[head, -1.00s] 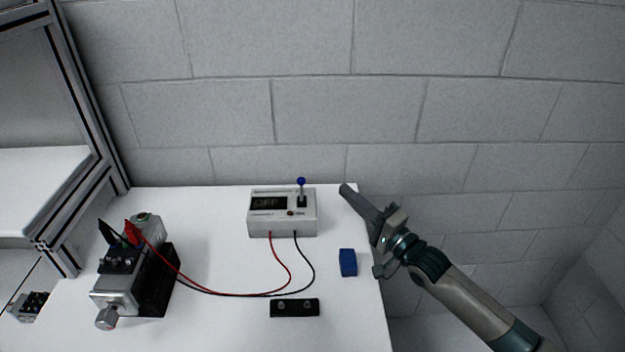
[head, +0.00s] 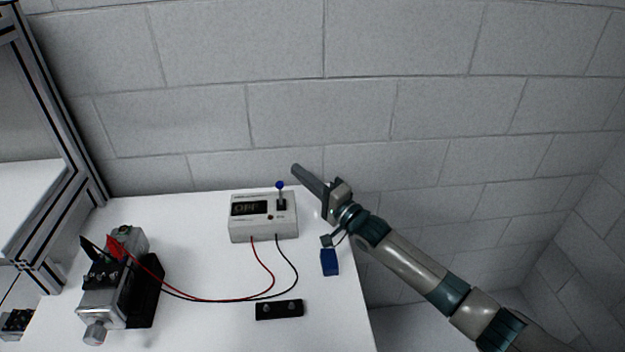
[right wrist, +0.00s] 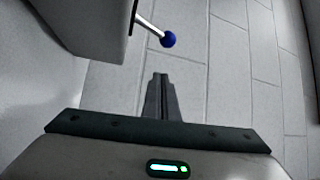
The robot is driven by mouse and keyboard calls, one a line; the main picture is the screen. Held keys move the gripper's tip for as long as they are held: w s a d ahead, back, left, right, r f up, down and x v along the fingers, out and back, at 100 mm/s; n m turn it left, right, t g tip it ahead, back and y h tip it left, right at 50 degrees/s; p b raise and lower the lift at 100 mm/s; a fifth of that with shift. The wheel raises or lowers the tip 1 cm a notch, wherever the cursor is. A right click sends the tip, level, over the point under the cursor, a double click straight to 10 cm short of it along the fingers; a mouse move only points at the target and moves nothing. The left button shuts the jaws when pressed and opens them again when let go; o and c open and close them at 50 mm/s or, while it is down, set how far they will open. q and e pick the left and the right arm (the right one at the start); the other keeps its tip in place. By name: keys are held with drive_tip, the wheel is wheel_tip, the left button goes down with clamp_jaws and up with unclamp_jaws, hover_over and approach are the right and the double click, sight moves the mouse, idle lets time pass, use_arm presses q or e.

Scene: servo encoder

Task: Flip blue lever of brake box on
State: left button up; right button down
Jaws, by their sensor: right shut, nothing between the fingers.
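The brake box (head: 262,228) is a light grey box on the white table, and its dark display reads OFF. Its lever, with a blue ball (head: 280,185) on top, stands up from the right part of the box. In the right wrist view the blue ball (right wrist: 168,40) on its pale rod shows beyond and slightly right of my fingertips, with the box (right wrist: 88,28) at upper left. My right gripper (head: 296,169) is shut and empty, its tips close to the right of the ball and apart from it. My left gripper is not in view.
A motor unit (head: 105,290) with red and black wires (head: 200,298) to the box stands at left. A blue block (head: 329,262) lies under my right arm near the table's right edge. A black strip (head: 279,310) lies in front. A brick wall (head: 360,60) stands behind.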

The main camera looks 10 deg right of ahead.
sight(280, 191)
drive_tip(key=s+a+p, duration=0.2)
drive_tip(key=shift+s+a+f, duration=0.1)
drive_tip(key=shift+s+f, duration=0.1)
drive_tip(key=shift+s, duration=0.15)
drive_tip(key=shift+s+a+f, duration=0.15)
